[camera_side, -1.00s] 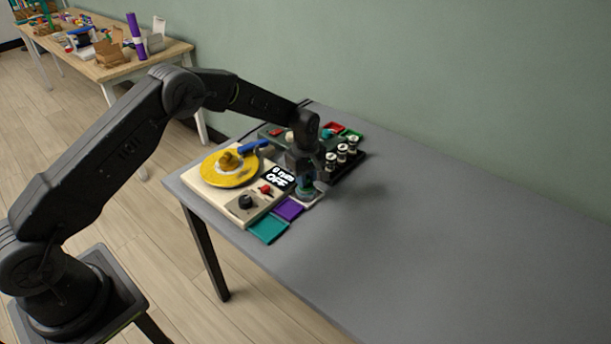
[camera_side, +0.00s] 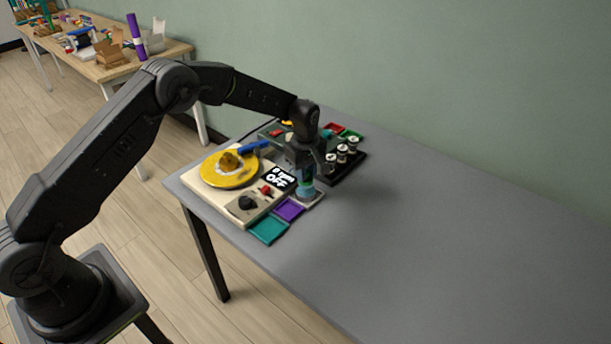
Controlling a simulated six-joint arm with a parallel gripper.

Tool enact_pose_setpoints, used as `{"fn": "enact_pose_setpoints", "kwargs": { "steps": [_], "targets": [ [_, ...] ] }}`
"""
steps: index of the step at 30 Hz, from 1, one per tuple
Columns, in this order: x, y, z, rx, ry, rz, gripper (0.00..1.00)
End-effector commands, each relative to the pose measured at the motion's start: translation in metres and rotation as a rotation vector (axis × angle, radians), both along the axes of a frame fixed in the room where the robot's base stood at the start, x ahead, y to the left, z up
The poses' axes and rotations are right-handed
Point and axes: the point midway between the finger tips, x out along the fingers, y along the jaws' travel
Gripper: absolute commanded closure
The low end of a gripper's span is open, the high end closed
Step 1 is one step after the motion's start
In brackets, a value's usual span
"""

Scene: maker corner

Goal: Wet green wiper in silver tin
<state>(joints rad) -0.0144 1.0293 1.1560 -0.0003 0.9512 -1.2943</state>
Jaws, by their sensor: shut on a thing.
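My gripper (camera_side: 304,173) points down at the right front corner of the cream machine. It is shut on the green wiper (camera_side: 306,183), of which only a small green-blue part shows below the fingers. The silver tin (camera_side: 307,194) is directly under it, small and pale. The wiper's lower end is at or just above the tin's mouth; I cannot tell whether it is inside. The fingers hide the wiper's upper part.
The cream machine with a yellow disc (camera_side: 212,176) and an OFF display (camera_side: 281,178) is left of the gripper. Purple (camera_side: 289,209) and teal (camera_side: 268,229) trays lie in front. Several jars (camera_side: 342,154) stand behind right. The table's right side (camera_side: 450,240) is clear.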

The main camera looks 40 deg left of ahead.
Motion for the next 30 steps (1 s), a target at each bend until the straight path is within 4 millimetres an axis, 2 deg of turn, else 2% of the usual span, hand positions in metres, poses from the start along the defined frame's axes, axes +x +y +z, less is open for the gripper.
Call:
{"fn": "enact_pose_setpoints", "kwargs": {
  "steps": [16,30],
  "targets": [
    [0.001,0.0,0.042,0.0,-0.002,0.0,0.95],
    [0.0,0.0,0.045,0.0,-0.001,0.0,0.95]
  ]
}}
